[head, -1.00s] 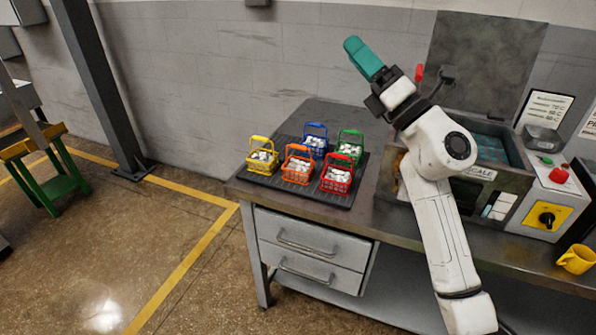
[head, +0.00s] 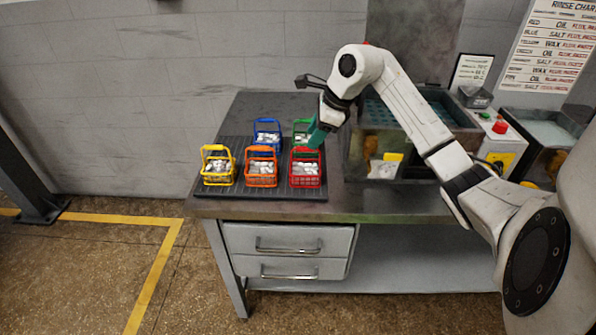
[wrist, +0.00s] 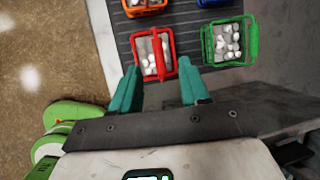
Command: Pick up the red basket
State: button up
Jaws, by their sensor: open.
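The red basket (head: 306,172) stands upright at the front right of a dark ribbed mat, with small white pieces inside and its handle up. In the wrist view the red basket (wrist: 153,55) lies just beyond my fingertips, its handle crossing its right part. My gripper (head: 317,137) has teal fingers and is close above the basket in the head view. In the wrist view my gripper (wrist: 158,78) is open, with one finger left and one right of the basket's near end. Nothing is held between the fingers.
A green basket (wrist: 229,42) is close right of the red one in the wrist view. Orange (head: 261,172), yellow (head: 217,168) and blue (head: 266,134) baskets share the mat (head: 245,193). A tank (head: 400,165) stands right of the mat.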

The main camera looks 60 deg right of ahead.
aim_at(303, 150)
jog(key=x, duration=0.3)
jog(key=shift+p+x, duration=1)
jog(key=shift+x, duration=1.7)
jog(key=shift+s, duration=0.1)
grip_shut()
